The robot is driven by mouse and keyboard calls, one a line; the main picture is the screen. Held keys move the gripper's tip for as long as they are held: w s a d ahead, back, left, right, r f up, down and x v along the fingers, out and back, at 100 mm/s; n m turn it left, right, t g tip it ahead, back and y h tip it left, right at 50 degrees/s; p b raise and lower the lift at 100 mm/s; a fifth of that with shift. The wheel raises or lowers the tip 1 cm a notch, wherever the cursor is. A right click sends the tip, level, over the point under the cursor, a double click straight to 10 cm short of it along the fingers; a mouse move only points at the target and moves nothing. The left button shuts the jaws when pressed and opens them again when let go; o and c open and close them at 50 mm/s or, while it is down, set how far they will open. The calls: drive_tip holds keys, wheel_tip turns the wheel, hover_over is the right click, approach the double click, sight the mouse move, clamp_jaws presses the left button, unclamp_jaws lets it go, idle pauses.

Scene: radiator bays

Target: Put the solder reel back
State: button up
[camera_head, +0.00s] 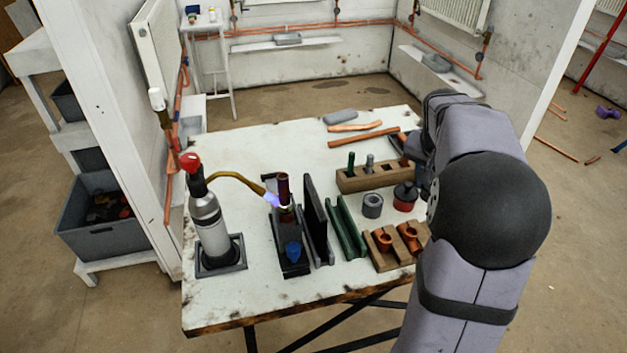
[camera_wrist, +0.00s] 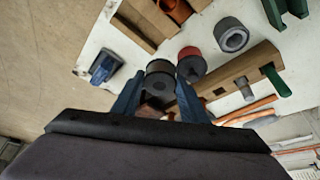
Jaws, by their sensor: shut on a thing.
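The solder reel (camera_wrist: 160,78), a dark spool with a lighter rim, sits between the two blue fingers of my gripper (camera_wrist: 162,92) in the wrist view. My gripper is shut on it. In the head view my arm hides the reel and the fingertips, at the right side of the table. A wooden block (camera_head: 350,186) with a green peg, a grey peg and open holes stands left of my wrist. It also shows in the wrist view (camera_wrist: 258,62). Whether the reel touches anything below it cannot be told.
A grey ring-shaped roll (camera_head: 372,206) and a red tin with a black top (camera_head: 404,198) stand close by. Wooden blocks with copper fittings (camera_head: 392,246) lie in front. A torch bottle (camera_head: 208,222) stands at left. Bare white tabletop (camera_head: 262,165) shows at the back left.

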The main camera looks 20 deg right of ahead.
drive_tip(key=w+a+r+m+g+p, duration=0.15)
drive_tip(key=w+a+p, duration=0.25)
drive_tip(key=w+a, duration=0.4)
drive_tip(key=w+a+r+m+t+p, duration=0.1)
drive_tip(key=w+a+r+p, duration=0.25)
drive_tip(key=w+a, duration=0.45)
drive_tip(key=w+a+f+p, duration=0.1)
drive_tip(key=w+a+f, duration=0.1)
drive_tip(key=a, duration=0.4)
drive_tip(key=w+a+f+p, duration=0.2)
drive_tip(key=a, duration=0.4)
drive_tip(key=shift+s+a+f+p, duration=0.1)
drive_tip(key=shift+f+p, duration=0.55)
drive_tip(key=shift+f, duration=1.8)
drive_tip(key=shift+s+a+f+p, duration=0.1)
drive_tip(key=shift+f+p, duration=0.5)
drive_tip(key=shift+f, duration=1.85)
drive_tip(key=shift+f, duration=0.1)
drive_tip(key=o, duration=0.8)
drive_tip(key=shift+f, duration=0.15)
drive_tip(key=o, duration=0.4)
drive_tip(key=shift+o, duration=0.2)
